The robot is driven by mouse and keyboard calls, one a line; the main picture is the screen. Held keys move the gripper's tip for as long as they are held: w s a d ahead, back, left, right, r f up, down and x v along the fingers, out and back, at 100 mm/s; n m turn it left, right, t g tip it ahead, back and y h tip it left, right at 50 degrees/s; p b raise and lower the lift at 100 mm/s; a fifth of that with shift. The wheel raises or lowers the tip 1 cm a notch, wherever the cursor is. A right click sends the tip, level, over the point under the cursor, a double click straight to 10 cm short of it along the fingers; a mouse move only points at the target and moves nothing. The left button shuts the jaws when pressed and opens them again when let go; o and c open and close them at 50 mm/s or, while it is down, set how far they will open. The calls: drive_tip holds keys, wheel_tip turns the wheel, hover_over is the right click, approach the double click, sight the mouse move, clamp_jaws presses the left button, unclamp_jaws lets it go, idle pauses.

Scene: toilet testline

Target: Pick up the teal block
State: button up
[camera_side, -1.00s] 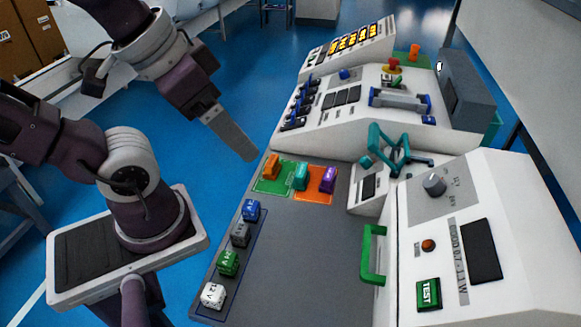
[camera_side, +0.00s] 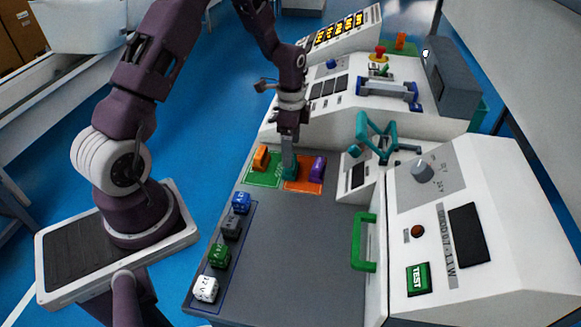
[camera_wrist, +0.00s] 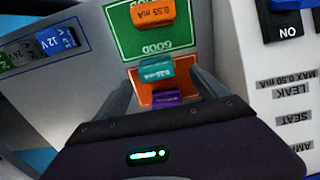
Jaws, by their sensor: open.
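The teal block (camera_wrist: 156,72) sits across the border of the green and orange pads in the wrist view. In the side view the teal block (camera_side: 290,174) shows only in part, as my gripper covers most of it. My gripper (camera_side: 289,162) points down right above and at the block. In the wrist view my gripper (camera_wrist: 160,88) is open, with one finger to the left and one to the right of the teal block. I cannot tell whether the fingers touch it.
An orange block (camera_side: 261,158) lies on the green pad (camera_side: 259,180). A purple block (camera_side: 317,168) lies on the orange pad (camera_side: 303,187), close to the gripper. Blue (camera_side: 241,203), grey, green and white blocks stand in a row at the table's left edge. A white console (camera_side: 353,172) stands to the right.

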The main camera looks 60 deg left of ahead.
drive_tip(key=f, duration=0.5)
drive_tip(key=shift+s+d, duration=0.15)
drive_tip(key=shift+s, duration=0.05)
drive_tip(key=c, duration=1.7)
drive_tip(key=shift+n, duration=0.3)
drive_tip(key=r, duration=0.6)
drive_tip(key=d+r, duration=0.1)
drive_tip(key=r, duration=0.3)
drive_tip(key=shift+r, duration=0.1)
drive_tip(key=s+d+r+n, duration=0.1)
drive_tip(key=d+n, duration=0.1)
drive_tip(key=d, duration=0.1)
drive_tip(key=s+d+r+n, duration=0.1)
drive_tip(key=d+n, duration=0.2)
drive_tip(key=s+d+r+n, duration=0.1)
drive_tip(key=d+n, duration=0.2)
drive_tip(key=shift+s+d+r, duration=0.1)
drive_tip(key=shift+d+r, duration=0.1)
drive_tip(key=shift+r, duration=0.1)
